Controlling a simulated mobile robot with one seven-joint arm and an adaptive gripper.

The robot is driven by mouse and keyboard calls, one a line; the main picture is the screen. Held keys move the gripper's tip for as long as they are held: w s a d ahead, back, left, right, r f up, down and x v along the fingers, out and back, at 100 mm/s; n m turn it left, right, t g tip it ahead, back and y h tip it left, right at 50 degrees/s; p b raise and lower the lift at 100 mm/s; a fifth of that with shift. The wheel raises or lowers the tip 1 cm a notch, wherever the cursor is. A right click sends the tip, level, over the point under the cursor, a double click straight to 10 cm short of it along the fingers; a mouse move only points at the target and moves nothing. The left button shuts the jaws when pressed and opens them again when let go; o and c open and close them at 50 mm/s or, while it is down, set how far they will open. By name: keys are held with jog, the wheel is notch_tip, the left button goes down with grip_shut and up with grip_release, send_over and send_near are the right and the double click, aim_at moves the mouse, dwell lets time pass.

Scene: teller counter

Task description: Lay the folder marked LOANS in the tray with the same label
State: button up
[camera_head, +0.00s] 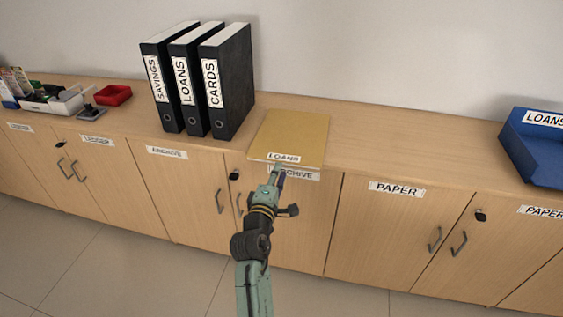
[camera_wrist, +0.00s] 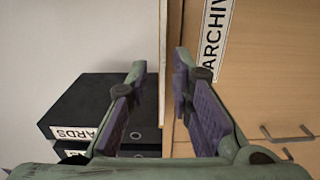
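The tan folder marked LOANS (camera_head: 291,132) lies flat on the counter, its labelled edge at the counter's front. In the wrist view it appears edge-on as a thin pale strip (camera_wrist: 163,45). My gripper (camera_head: 279,172) is at the folder's front edge, just below the label. In the wrist view my gripper (camera_wrist: 160,70) is open, with the strip between its fingertips and visible gaps either side; I cannot tell how far the fingers reach past the edge. The blue tray labelled LOANS (camera_head: 540,158) stands on the counter at the far right, partly cut off.
Upright black binders marked SAVINGS (camera_head: 154,80), LOANS (camera_head: 181,82) and CARDS (camera_head: 212,85) stand left of the folder. A red tray (camera_head: 113,95) and a white organizer (camera_head: 55,103) are farther left. The counter (camera_head: 415,140) is clear between folder and blue tray.

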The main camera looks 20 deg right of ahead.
jog(key=shift+x, duration=2.4)
grip_shut()
jog(key=shift+a+r, duration=0.1)
